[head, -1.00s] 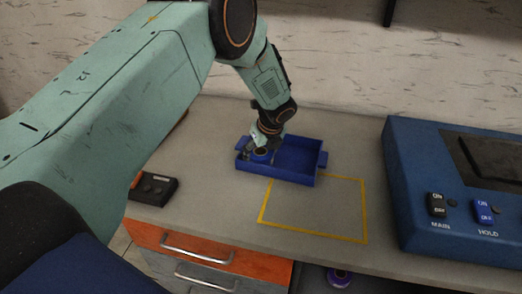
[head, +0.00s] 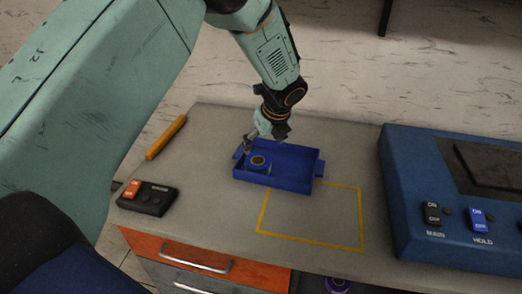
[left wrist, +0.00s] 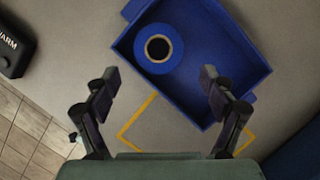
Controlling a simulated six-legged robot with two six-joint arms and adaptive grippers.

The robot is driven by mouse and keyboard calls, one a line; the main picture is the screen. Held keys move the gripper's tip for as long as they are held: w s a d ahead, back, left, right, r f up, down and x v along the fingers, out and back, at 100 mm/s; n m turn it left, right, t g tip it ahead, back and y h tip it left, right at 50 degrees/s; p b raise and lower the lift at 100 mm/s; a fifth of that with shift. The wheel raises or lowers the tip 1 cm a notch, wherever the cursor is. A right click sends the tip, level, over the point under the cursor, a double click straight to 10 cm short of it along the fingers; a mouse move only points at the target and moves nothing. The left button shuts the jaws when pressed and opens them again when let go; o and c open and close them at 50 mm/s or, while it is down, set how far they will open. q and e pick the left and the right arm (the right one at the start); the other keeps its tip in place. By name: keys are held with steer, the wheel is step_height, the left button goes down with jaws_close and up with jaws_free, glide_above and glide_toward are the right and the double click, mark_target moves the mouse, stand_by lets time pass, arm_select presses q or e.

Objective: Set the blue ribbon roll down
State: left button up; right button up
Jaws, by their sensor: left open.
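The blue ribbon roll (head: 259,161) lies flat in the left part of the blue tray (head: 290,184). In the left wrist view the roll (left wrist: 176,56) shows whole, with its dark centre hole, inside the tray (left wrist: 243,82). My left gripper (head: 257,143) is above and just behind the roll in the head view. In the left wrist view its two fingers (left wrist: 158,86) are spread wide with nothing between them, clear of the roll. My right gripper is not in view.
A black control box with an orange switch (head: 149,198) and a yellow rod (head: 166,137) lie at left. A large blue machine (head: 445,210) stands at right. Drawers (head: 200,256) are below the front edge.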

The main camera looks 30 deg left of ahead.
arm_select(q)
steer(key=shift+v, duration=1.4)
steer(key=shift+o, duration=0.3)
steer(key=o, duration=0.3)
steer(key=shift+f, duration=0.1)
